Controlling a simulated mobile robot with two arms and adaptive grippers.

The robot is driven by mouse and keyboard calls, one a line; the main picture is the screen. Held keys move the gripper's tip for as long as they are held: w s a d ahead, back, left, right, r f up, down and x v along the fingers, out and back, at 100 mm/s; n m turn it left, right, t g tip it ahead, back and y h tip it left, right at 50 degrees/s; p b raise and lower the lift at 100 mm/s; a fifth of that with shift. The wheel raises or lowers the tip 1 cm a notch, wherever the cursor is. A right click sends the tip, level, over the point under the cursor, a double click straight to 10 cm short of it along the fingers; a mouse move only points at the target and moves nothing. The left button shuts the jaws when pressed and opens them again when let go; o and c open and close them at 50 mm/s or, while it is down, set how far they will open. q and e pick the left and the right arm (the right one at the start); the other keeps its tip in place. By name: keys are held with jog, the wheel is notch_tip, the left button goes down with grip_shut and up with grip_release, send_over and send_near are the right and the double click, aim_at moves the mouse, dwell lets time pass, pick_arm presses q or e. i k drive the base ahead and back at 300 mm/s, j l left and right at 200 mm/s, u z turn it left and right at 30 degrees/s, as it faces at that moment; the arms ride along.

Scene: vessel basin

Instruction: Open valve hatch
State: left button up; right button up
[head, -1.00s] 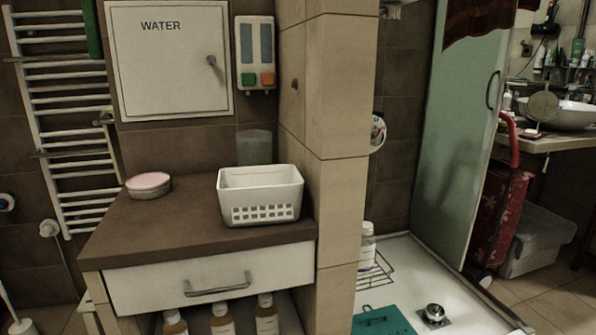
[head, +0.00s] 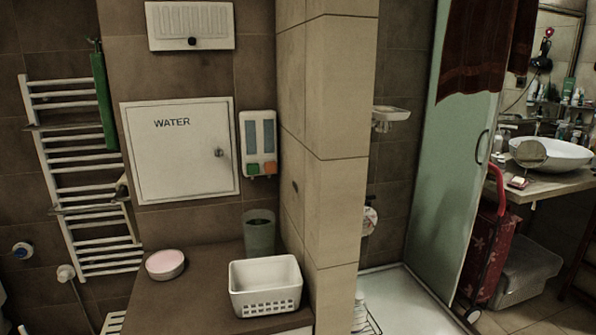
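The valve hatch (head: 178,165) is a white square door marked WATER, set in the brown tiled wall left of centre in the head view. It looks shut in its frame. A small dark knob or latch (head: 219,153) sits near its right edge. Neither of my grippers shows in the head view.
Below the hatch, a brown counter (head: 190,300) holds a pink-topped round tin (head: 165,264), a white basket (head: 265,287) and a grey-green cup (head: 259,233). A dispenser (head: 258,144) hangs right of the hatch, beside a tiled pillar (head: 335,150). A towel radiator (head: 85,180) is left.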

aim_at(180, 150)
jog(key=l+u, duration=0.1)
jog(key=u, duration=0.6)
